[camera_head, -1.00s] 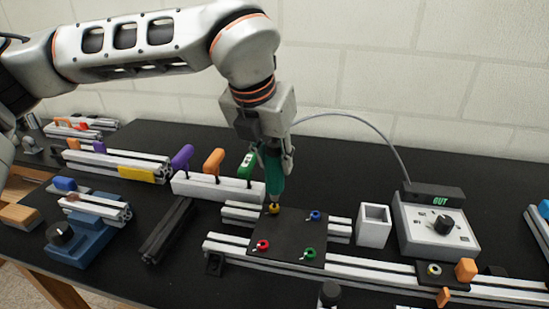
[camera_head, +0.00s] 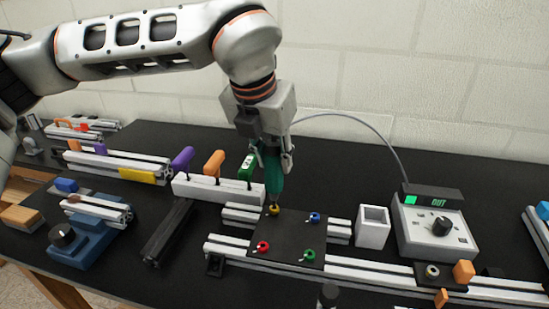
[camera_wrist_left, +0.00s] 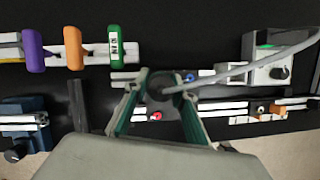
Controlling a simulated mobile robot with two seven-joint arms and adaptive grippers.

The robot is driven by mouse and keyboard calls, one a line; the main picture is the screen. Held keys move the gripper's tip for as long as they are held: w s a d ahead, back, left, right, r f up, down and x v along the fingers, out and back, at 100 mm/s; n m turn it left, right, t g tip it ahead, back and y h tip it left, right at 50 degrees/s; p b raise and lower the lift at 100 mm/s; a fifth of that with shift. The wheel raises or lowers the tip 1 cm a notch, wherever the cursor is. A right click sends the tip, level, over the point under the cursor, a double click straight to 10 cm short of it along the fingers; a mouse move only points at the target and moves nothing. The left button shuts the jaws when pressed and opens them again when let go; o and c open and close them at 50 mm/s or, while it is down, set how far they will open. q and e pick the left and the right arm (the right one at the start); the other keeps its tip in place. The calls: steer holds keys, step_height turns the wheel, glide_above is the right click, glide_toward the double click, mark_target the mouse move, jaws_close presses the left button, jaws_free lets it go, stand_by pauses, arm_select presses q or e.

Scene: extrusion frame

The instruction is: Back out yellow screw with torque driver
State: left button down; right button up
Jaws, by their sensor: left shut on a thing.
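My left gripper (camera_head: 272,150) points down and is shut on the teal torque driver (camera_head: 274,181). The driver stands about upright with its bit at the yellow screw (camera_head: 273,210); I cannot tell whether they touch. The yellow screw sits at the back left corner of a dark plate (camera_head: 284,236) on the extrusion frame. In the left wrist view, the gripper's fingers (camera_wrist_left: 160,88) reach around the driver's dark top (camera_wrist_left: 160,86), which hides the screw. My right gripper is not in view.
A red screw (camera_head: 262,246), green screw (camera_head: 309,255) and blue screw (camera_head: 315,217) are on the plate. A white square bin (camera_head: 373,228) and a control box (camera_head: 436,226) reading OUT, its green light lit, stand right. Purple, orange and green handled tools stand in a white rack (camera_head: 200,189).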

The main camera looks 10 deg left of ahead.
arm_select(q)
steer(key=shift+r+p, duration=0.3)
steer(key=shift+r, duration=0.7)
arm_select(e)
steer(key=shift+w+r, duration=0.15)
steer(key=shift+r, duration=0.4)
